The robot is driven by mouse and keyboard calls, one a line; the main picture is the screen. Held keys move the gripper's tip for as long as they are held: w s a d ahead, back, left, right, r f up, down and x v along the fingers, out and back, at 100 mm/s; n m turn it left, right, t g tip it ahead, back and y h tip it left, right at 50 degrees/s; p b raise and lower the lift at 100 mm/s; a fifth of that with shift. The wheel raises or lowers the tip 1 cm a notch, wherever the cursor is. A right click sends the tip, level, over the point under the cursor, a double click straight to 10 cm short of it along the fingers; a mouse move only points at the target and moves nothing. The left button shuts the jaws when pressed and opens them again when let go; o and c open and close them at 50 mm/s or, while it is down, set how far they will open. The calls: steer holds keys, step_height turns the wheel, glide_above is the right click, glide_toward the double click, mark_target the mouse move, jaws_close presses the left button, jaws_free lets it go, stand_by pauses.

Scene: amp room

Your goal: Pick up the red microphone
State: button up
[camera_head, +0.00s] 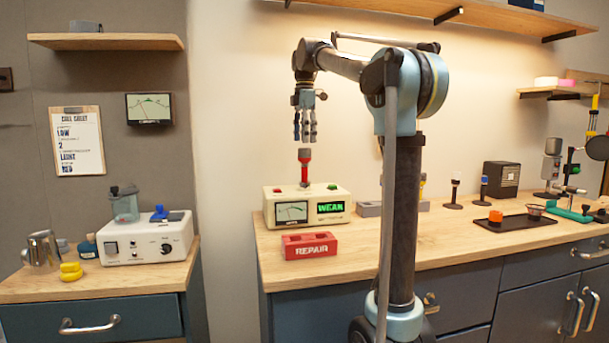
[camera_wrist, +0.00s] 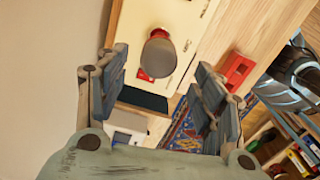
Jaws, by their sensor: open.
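The red microphone (camera_head: 304,167) stands upright on top of the cream meter box (camera_head: 279,227), which has a dial and a green "WEAK" display. Its head is dark in the head view. In the wrist view the microphone (camera_wrist: 158,56) is seen from above as a round grey head over the box, with some red beside it. My gripper (camera_head: 305,137) points down just above the microphone, open and empty. In the wrist view the two fingers (camera_wrist: 160,88) are spread wide, and the microphone's head lies between and beyond their tips.
A red "REPAIR" block (camera_head: 310,246) sits in front of the box on the wooden counter (camera_head: 440,245). A grey block (camera_head: 368,209) lies to its right. Two other microphones on stands (camera_head: 454,194) (camera_head: 483,190) and a dark tray (camera_head: 514,222) stand further right. A shelf (camera_head: 470,15) hangs above.

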mark_target(304, 155)
steer(key=shift+w+f, duration=0.1)
steer(key=shift+f, duration=3.55)
jaws_close()
